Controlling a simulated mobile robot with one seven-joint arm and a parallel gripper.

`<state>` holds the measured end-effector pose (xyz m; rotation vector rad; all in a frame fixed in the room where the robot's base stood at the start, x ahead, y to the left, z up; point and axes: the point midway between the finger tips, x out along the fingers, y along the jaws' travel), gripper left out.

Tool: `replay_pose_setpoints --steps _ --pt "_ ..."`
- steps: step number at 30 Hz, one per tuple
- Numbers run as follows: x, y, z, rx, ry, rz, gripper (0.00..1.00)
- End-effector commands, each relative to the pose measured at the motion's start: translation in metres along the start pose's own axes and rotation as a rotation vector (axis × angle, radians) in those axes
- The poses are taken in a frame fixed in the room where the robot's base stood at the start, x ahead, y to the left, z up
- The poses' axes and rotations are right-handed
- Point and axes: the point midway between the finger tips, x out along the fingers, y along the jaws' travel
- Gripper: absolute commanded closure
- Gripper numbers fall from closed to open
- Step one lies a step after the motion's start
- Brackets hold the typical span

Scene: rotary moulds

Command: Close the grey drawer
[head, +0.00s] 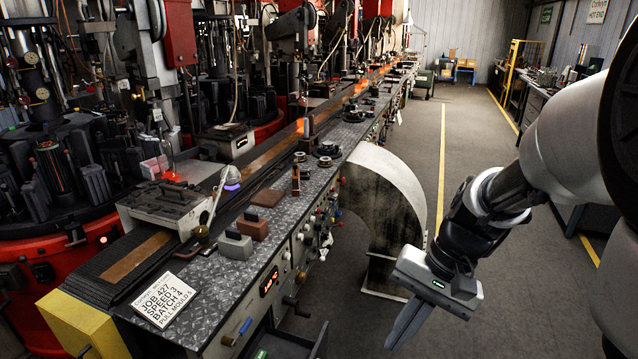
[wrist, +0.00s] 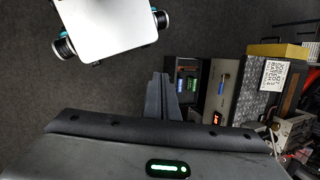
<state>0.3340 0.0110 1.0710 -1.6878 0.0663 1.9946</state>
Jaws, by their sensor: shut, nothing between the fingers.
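The grey drawer (head: 320,341) stands open at the lower front of the conveyor bench, cut off by the bottom edge of the head view. In the wrist view the open drawer (wrist: 203,88) juts out from the bench, with green and blue items inside. My gripper (head: 404,334) is shut and empty, pointing down over the floor to the right of the drawer. In the wrist view its closed fingertips (wrist: 161,80) appear beside the drawer's outer end, and I cannot tell the exact gap. Part of the drawer's lower side is hidden.
The bench (head: 275,262) carries knobs and handles along its front. A curved grey metal guard (head: 385,180) stands behind my gripper. A job card (head: 168,300) lies on the bench top. The floor (head: 470,150) to the right is clear.

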Motion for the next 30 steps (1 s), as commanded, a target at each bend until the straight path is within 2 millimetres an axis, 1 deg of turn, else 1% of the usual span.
replay_pose_setpoints --steps 1,8,9,11,12,14,15,17,18,21,24,25,27,30 --pt "0.030 0.008 -0.013 0.067 -0.070 -0.039 1.00" --pt "0.123 0.023 -0.053 0.347 -0.333 -0.252 1.00" --pt "0.140 0.026 -0.060 0.396 -0.375 -0.295 1.00" --pt "0.165 0.030 -0.070 0.471 -0.438 -0.360 1.00" --pt "0.182 0.034 -0.077 0.522 -0.477 -0.406 1.00" --pt "0.207 0.040 -0.086 0.599 -0.535 -0.477 1.00" --pt "0.225 0.043 -0.092 0.650 -0.573 -0.526 1.00" --pt "0.250 0.049 -0.100 0.726 -0.627 -0.600 1.00" --pt "0.268 0.053 -0.105 0.777 -0.662 -0.652 1.00" --pt "0.309 0.062 -0.117 0.900 -0.739 -0.779 1.00" --pt "0.342 0.070 -0.125 1.002 -0.798 -0.890 1.00" --pt "0.350 0.071 -0.127 1.028 -0.811 -0.919 1.00" --pt "0.365 0.075 -0.131 1.076 -0.835 -0.972 1.00" --pt "0.378 0.077 -0.133 1.119 -0.856 -1.020 1.00"
